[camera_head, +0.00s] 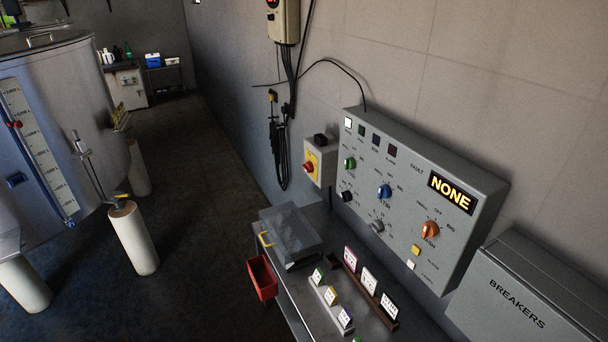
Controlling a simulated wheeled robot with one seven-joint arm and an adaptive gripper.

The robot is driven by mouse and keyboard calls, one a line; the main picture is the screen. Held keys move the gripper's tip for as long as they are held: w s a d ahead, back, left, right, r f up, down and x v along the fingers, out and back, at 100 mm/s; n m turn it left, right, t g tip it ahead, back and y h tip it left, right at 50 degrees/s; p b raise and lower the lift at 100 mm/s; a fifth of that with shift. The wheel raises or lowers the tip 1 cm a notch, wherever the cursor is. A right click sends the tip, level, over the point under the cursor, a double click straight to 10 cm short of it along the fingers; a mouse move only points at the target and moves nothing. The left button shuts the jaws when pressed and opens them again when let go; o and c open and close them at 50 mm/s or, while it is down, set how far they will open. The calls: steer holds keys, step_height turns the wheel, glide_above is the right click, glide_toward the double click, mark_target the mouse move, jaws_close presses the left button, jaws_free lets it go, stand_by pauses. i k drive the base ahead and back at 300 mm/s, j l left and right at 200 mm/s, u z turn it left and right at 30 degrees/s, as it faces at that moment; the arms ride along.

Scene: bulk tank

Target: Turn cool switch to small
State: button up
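A grey control panel (410,165) is fixed to the wall at the right. It has several rotary knobs. A blue knob (384,191) sits near its middle with small labels around it, including one that seems to read BIG. An orange knob (430,230) sits further right, with SMALL, OFF and BIG marked around it. The labels naming each knob are too small to read surely, so I cannot tell for certain which is the cool switch. Green, black and grey knobs are on the panel's left part. My gripper is not in view.
A lit display (451,193) reads NONE. A red-and-yellow switch box (320,162) hangs left of the panel. Below stands a table with cards and a clear-lidded box (290,236). A breakers box (528,295) is at lower right. A steel tank (55,130) stands left; floor between is clear.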

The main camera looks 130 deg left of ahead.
mark_target(351, 163)
steer(key=u, duration=3.75)
